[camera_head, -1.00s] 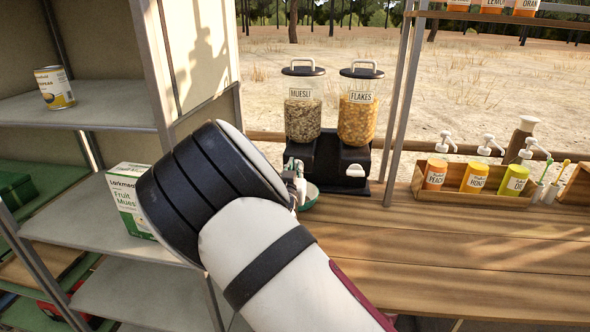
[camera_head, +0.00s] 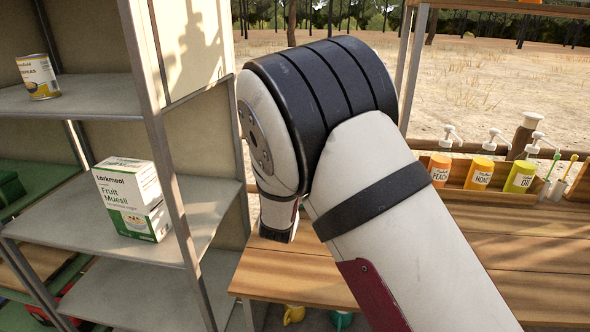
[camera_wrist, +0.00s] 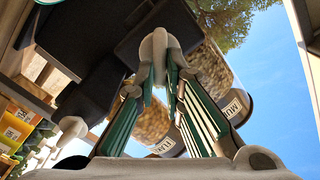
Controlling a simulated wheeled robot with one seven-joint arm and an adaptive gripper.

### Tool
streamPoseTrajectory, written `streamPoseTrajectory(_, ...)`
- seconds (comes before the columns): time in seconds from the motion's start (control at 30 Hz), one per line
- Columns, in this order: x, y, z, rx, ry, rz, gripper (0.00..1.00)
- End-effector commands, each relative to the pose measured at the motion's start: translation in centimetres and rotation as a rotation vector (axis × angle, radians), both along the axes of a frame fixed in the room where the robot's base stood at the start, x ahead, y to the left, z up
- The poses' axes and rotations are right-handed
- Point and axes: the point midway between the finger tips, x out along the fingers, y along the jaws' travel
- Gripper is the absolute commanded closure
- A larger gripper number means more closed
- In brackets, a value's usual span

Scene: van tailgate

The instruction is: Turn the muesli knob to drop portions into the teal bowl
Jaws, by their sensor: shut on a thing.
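In the wrist view, my gripper (camera_wrist: 160,82) is shut on the white muesli knob (camera_wrist: 158,48) at the front of the black dispenser (camera_wrist: 85,35). The picture is turned over, with the muesli hopper (camera_wrist: 217,85) at right and the flakes hopper (camera_wrist: 155,128) in the middle, behind my fingers. The other white knob (camera_wrist: 70,127) is at lower left, apart from my gripper. A sliver of teal rim, likely the teal bowl (camera_wrist: 46,2), shows at the top left edge; its contents are hidden. In the head view my arm hides dispenser, bowl and gripper.
A metal shelf (camera_head: 155,130) stands at left with a fruit muesli box (camera_head: 130,198) and a can (camera_head: 38,76). Bottles in a wooden tray (camera_head: 455,200) stand at right. The wooden counter (camera_head: 490,235) is bare at right front.

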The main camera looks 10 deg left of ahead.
Motion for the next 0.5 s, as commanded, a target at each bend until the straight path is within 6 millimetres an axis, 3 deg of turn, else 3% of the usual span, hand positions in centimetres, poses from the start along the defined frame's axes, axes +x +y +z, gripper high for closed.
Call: streamPoseTrajectory(0.5,0.19,-0.45,-0.89,0.488,-0.019,-0.001,1.00)
